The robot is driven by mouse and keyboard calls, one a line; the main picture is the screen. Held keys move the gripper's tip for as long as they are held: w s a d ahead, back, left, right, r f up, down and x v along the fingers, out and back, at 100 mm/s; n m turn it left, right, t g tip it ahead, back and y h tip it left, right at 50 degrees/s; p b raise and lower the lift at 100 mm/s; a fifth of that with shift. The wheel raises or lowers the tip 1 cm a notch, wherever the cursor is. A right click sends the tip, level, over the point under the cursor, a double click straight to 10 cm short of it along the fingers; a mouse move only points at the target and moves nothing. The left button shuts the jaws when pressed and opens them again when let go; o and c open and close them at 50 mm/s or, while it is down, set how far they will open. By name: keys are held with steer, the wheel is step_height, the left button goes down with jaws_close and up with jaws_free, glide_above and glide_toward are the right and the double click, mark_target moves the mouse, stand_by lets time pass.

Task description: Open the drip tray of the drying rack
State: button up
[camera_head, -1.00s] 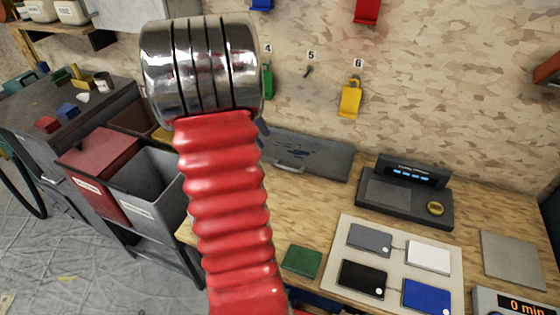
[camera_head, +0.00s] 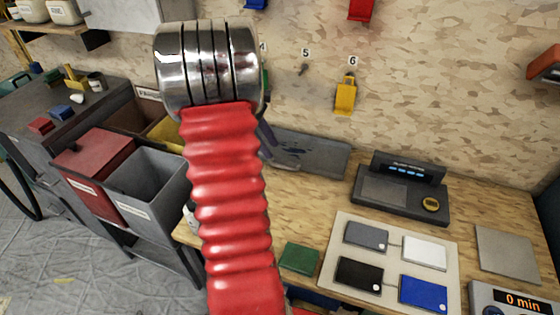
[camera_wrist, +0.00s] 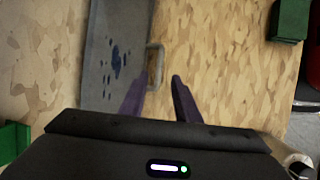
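The drip tray is a grey panel with dark blue drip marks, at the back of the bench in the head view (camera_head: 318,155). It also shows in the wrist view (camera_wrist: 98,58), with a small grey loop handle (camera_wrist: 155,66) on its right edge. My gripper (camera_wrist: 158,82) has two purple fingers, spread apart with nothing between them. The fingertips are close to the handle, one on either side of its lower end in the picture; I cannot tell whether they touch it. In the head view, my red arm hides most of the gripper, and a purple finger shows in front of the tray's left part.
A dark console (camera_head: 402,190) stands right of the tray. A pale board with coloured pads (camera_head: 340,235) and a green block (camera_head: 299,257) lie nearer on the bench. Grey (camera_head: 148,182) and red (camera_head: 95,160) bins stand left. A yellow item (camera_head: 345,95) hangs on the wall.

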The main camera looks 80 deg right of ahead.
mark_target(280, 166)
steer(key=x, duration=0.8)
steer(key=shift+s+f, duration=0.15)
steer(key=shift+c, duration=0.5)
jaws_close()
steer(key=shift+d, duration=0.1)
